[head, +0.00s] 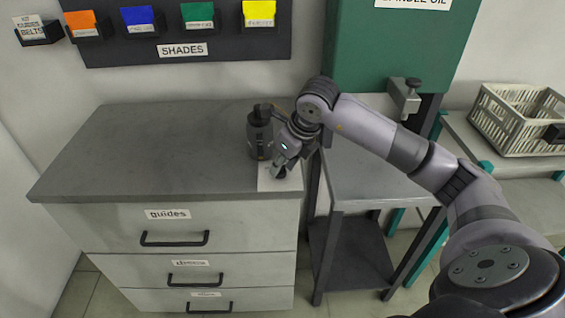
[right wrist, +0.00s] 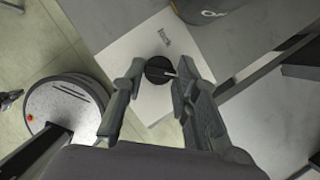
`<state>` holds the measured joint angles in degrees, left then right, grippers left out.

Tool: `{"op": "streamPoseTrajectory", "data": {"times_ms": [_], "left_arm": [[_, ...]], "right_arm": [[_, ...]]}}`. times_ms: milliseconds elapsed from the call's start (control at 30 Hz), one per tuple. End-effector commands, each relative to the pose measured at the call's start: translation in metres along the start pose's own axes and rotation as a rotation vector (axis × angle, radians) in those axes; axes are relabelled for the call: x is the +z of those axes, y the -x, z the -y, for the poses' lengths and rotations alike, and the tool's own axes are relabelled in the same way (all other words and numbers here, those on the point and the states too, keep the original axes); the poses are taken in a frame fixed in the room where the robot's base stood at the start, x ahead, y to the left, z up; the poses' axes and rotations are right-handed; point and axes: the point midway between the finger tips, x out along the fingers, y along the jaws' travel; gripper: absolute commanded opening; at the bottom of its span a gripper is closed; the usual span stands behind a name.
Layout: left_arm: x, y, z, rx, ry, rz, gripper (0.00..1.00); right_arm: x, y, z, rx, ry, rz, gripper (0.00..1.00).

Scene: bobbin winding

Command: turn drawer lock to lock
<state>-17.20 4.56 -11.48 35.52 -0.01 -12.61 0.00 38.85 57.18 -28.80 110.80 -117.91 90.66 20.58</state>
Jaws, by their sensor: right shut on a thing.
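The drawer lock is a round black knob (right wrist: 159,70) with a pale pointer line on a white plate (right wrist: 146,46). In the right wrist view the pointer line lies toward the right, and small lettering is printed on the plate beyond the knob. In the head view the plate (head: 265,184) is at the right front corner of the grey drawer cabinet (head: 130,150). My right gripper (head: 279,172) is over it and hides most of the knob there. Its fingers (right wrist: 158,78) are on either side of the knob, shut on it. My left gripper is not in view.
A dark bottle-like container (head: 259,136) stands on the cabinet right beside my right gripper. Three drawers face front, the top one labelled guides (head: 168,214). A grey stand (head: 370,180) and a green tank with a tap (head: 404,95) are to the right. The cabinet top's left is clear.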

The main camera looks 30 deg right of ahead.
Motion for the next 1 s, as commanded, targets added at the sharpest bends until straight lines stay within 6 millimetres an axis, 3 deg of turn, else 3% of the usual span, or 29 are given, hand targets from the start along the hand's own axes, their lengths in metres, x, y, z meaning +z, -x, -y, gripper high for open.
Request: {"op": "streamPoseTrajectory", "data": {"times_ms": [200,567,1000], "left_arm": [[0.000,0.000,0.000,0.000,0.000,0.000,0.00],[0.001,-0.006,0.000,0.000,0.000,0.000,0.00],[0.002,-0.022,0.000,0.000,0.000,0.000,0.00]], "right_arm": [[0.000,0.000,0.001,-0.001,0.000,0.001,0.00],[0.000,-0.001,0.002,0.024,0.060,0.002,0.00],[0.001,-0.001,0.005,0.160,0.386,0.002,0.00]]}}
